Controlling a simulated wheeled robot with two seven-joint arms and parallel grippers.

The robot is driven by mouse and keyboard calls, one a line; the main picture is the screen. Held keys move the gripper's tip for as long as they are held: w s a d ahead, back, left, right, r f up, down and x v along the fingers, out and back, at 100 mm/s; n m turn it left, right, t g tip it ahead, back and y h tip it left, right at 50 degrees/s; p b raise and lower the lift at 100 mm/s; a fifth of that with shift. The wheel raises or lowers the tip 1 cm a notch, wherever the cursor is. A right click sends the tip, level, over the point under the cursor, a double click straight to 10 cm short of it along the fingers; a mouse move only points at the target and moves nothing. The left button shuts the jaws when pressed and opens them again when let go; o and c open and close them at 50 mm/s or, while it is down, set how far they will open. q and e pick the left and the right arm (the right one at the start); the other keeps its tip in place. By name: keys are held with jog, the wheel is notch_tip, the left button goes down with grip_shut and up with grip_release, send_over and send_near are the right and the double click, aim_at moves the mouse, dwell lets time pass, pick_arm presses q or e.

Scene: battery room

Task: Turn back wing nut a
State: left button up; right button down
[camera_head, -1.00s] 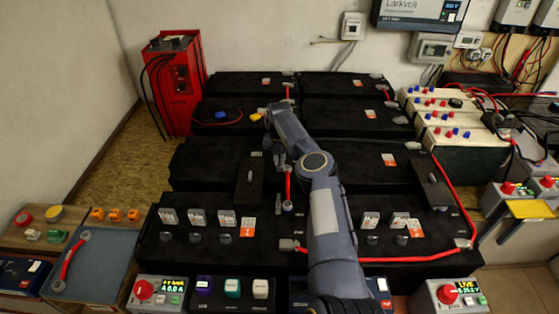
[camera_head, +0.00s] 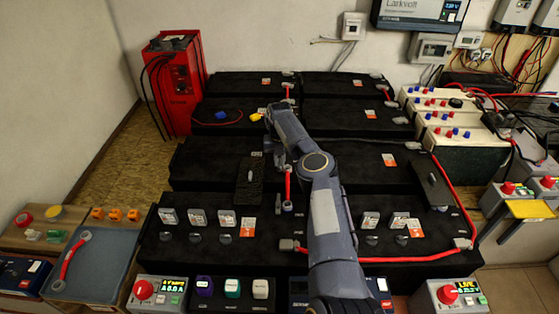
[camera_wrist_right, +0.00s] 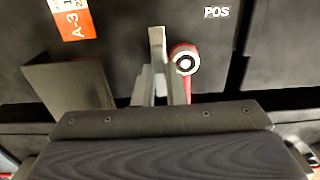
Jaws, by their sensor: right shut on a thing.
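My right gripper (camera_head: 278,157) reaches down at the upper end of a short red cable link (camera_head: 288,184) in the middle of the black batteries. In the right wrist view its pale fingers (camera_wrist_right: 158,72) are close together, shut on wing nut a, which is mostly hidden between them. Just right of the fingers is a round metal end in a red sleeve (camera_wrist_right: 185,62); the red link runs down behind the fingers. The print POS shows to the right and an orange A-3 label (camera_wrist_right: 75,22) to the left. My left gripper is in neither view.
A dark upright cover (camera_head: 249,182) stands left of the link, another cover (camera_head: 432,186) to the right. Several grey handled parts stand in front of the link. A blue tray (camera_head: 95,262) with a red cable lies at left; a red charger (camera_head: 172,85) stands behind.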

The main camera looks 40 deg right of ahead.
aim_at(279, 163)
jog(key=c, duration=1.5)
grip_release()
jog(key=shift+r, duration=3.95)
